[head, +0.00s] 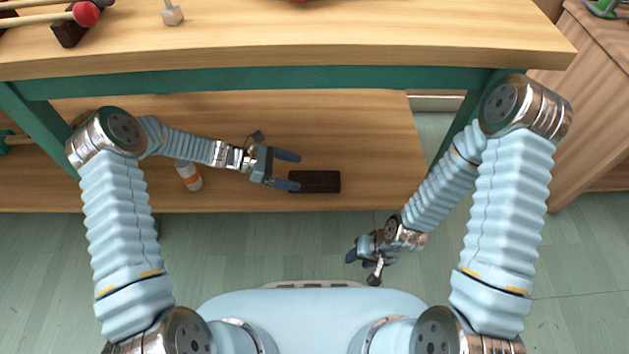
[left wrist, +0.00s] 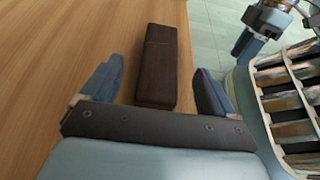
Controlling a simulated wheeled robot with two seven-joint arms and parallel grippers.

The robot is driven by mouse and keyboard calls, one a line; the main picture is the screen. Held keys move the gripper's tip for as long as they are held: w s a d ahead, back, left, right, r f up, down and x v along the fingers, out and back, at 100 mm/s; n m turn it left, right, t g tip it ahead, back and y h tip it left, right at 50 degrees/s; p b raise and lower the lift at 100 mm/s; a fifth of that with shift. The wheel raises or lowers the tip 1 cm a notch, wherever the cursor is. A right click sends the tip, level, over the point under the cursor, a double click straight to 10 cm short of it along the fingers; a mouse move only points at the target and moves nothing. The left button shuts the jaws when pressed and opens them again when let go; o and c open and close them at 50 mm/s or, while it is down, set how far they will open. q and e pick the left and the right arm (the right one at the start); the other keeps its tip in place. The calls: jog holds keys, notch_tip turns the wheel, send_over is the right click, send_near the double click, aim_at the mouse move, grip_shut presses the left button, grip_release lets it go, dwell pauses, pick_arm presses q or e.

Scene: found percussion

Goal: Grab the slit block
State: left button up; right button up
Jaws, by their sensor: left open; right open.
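The slit block, a dark brown wooden bar (head: 315,182), lies on the lower shelf of the bench near its front edge. It also shows in the left wrist view (left wrist: 158,65), lengthwise between and beyond the fingers. My left gripper (head: 287,170) is open at the block's left end, with one finger close to it; I cannot tell whether they touch. In the left wrist view, my left gripper (left wrist: 158,92) has its two fingers apart on either side of the block's near end. My right gripper (head: 362,263) is away from the shelf, in front of it over the floor.
An orange and white bottle (head: 189,176) stands on the lower shelf (head: 380,150) behind my left forearm. The bench top (head: 300,40) overhangs above, with a red-headed mallet (head: 86,14) at its left. A wooden cabinet (head: 590,90) stands at the right. The shelf right of the block is clear.

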aim_at(319, 177)
pick_arm(q)
jog(key=x, duration=0.6)
jog(key=shift+s, duration=0.1)
jog(key=shift+c, duration=0.4)
jog(key=c, duration=1.1)
jog(key=shift+r, duration=0.1)
jog(key=shift+c, duration=0.2)
